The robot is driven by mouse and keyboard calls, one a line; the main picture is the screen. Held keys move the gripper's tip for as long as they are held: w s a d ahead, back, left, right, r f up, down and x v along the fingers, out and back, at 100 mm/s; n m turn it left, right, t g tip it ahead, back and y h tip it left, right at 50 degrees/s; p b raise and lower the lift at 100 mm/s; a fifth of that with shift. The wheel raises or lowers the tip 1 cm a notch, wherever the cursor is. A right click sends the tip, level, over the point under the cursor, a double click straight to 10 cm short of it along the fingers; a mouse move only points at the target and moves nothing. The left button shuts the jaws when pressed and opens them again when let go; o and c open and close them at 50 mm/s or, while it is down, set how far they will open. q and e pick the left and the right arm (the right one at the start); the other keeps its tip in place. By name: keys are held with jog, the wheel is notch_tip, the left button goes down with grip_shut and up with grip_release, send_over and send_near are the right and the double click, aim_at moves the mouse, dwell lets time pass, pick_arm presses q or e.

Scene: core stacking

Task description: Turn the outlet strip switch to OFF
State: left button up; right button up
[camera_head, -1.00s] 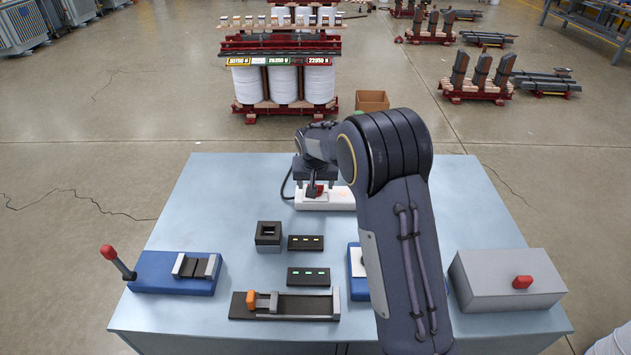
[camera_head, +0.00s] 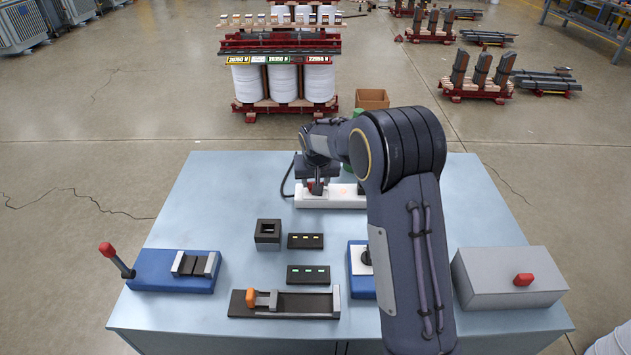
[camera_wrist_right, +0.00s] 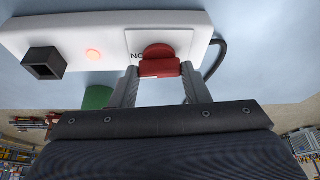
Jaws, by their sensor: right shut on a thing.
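The white outlet strip (camera_head: 345,202) lies at the back middle of the table, with a black cable at its left end. Its red switch (camera_head: 311,186) sits near that end, partly hidden by my right gripper (camera_head: 317,190). In the right wrist view the red switch (camera_wrist_right: 159,62) is between the fingertips of my right gripper (camera_wrist_right: 160,72), which is shut on it. Letters reading "NO" in that picture show beside the switch, partly covered. An orange-lit lamp (camera_wrist_right: 93,55) and a black square socket (camera_wrist_right: 44,63) are on the same strip (camera_wrist_right: 110,30). My left gripper is out of view.
A green object (camera_head: 349,172) stands behind the strip, partly behind my right arm. Nearer are a black block (camera_head: 268,236), two dark indicator bars, a slider with an orange knob (camera_head: 251,298), a blue lever base (camera_head: 175,283) and a grey box (camera_head: 510,280). The table's left rear is clear.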

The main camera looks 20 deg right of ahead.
jog(key=n, duration=0.1)
jog(key=n+y+b, duration=0.1)
jog(key=n, duration=0.2)
jog(key=shift+d+y+b, duration=0.25)
jog(key=shift+y+b, duration=0.05)
jog(key=n+y, duration=0.1)
jog(key=n, duration=0.2)
jog(key=shift+n+y+b, duration=0.3)
jog(key=shift+n, duration=0.1)
jog(key=n+y, duration=0.1)
jog(key=n, duration=0.2)
jog(key=shift+w+d+n+g, duration=0.1)
jog(key=shift+n+g, duration=0.2)
jog(key=shift+g, duration=0.1)
jog(key=n+p, duration=0.1)
jog(key=n, duration=0.1)
jog(key=n+g+y, duration=0.1)
jog(key=n, duration=0.2)
jog(key=shift+w+d+g+p, duration=0.1)
jog(key=shift+g+p, duration=0.2)
jog(key=shift+p, duration=0.05)
jog(key=shift+n, duration=0.3)
jog(key=o, duration=1)
jog(key=shift+y, duration=0.3)
